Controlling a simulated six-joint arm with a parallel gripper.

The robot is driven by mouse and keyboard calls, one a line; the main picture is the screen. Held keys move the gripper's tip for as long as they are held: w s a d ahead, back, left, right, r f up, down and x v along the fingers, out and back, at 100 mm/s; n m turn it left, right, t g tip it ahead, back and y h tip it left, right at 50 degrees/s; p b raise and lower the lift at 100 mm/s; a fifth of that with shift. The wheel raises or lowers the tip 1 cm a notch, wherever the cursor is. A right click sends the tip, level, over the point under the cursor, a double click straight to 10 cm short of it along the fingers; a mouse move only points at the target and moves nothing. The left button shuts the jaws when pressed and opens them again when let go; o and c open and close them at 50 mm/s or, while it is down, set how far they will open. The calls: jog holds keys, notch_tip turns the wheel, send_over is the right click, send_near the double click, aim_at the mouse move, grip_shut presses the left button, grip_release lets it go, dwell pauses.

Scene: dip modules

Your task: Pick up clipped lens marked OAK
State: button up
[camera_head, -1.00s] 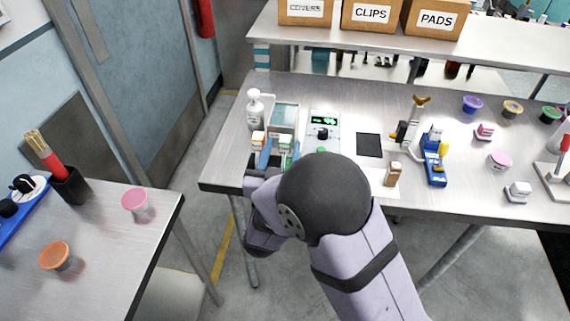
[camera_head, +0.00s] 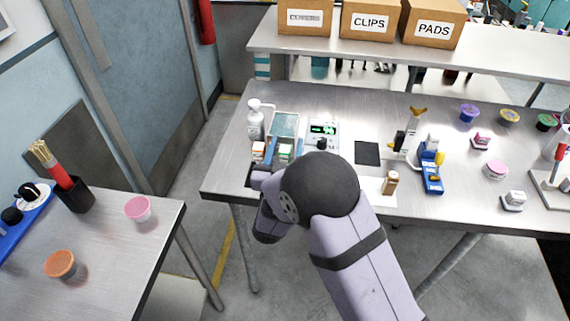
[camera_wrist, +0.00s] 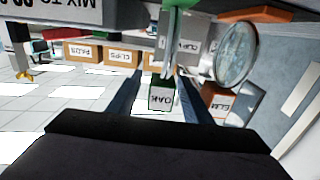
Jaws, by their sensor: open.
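A green block with a white label marked OAK (camera_wrist: 161,98) is in the middle of the wrist view, where the lettering appears upside down. My gripper (camera_wrist: 158,86) is open, with one dark finger on each side of the OAK block. I cannot tell whether either finger touches it. A pale green upright piece (camera_wrist: 171,45) adjoins the OAK block in that view; I cannot tell whether they are joined. In the head view, my arm partly covers this small group at the left end of the bench.
An orange block marked ELM (camera_wrist: 217,102) stands close beside one finger. A round clear dish or lens (camera_wrist: 237,54) and a grey labelled block (camera_wrist: 187,45) are near. A white pump bottle (camera_head: 255,120) and a green-display device (camera_head: 322,131) stand around the work spot.

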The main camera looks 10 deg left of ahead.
jog(key=shift+w, duration=0.75)
grip_shut()
jog(key=shift+r, duration=0.1)
notch_tip(320, 180, up, 10)
jog(key=b, duration=0.1)
jog(key=shift+b, duration=0.3)
